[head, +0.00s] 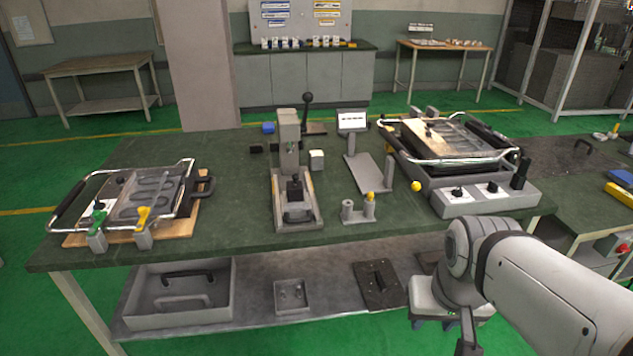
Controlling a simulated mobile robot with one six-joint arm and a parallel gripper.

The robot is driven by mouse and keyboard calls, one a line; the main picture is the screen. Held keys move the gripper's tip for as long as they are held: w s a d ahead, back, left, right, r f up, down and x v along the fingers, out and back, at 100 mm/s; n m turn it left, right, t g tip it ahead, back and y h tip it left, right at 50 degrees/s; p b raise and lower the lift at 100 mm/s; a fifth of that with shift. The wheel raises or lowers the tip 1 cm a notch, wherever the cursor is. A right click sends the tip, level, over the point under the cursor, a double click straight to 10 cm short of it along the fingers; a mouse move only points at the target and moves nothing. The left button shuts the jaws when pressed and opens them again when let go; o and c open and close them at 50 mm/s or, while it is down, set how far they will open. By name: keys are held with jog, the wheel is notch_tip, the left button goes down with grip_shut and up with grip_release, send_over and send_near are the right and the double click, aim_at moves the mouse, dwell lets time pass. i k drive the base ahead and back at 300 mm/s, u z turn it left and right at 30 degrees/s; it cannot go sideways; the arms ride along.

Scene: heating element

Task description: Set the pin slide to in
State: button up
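A grey press-like fixture (288,135) stands at the middle of the green bench. On its base is a slide-like part with a black knob (294,188), which may be the pin slide; its in or out position cannot be told at this size. My gripper (467,338) is partly in view at the bottom right, in front of the bench's front edge and well apart from the fixture. Its fingertips are not clear, and I cannot tell whether it is open or shut.
A wire-handled heater plate assembly (140,198) lies at bench left. Another sits on a control box (487,199) at right. A small stand with a yellow-topped post (369,203) is right of the fixture. A lower shelf holds a grey bin (180,312). Bench (235,225) left of the fixture is clear.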

aim_at(303, 208)
jog(key=z, duration=0.05)
jog(key=i, duration=1)
jog(key=u, duration=0.05)
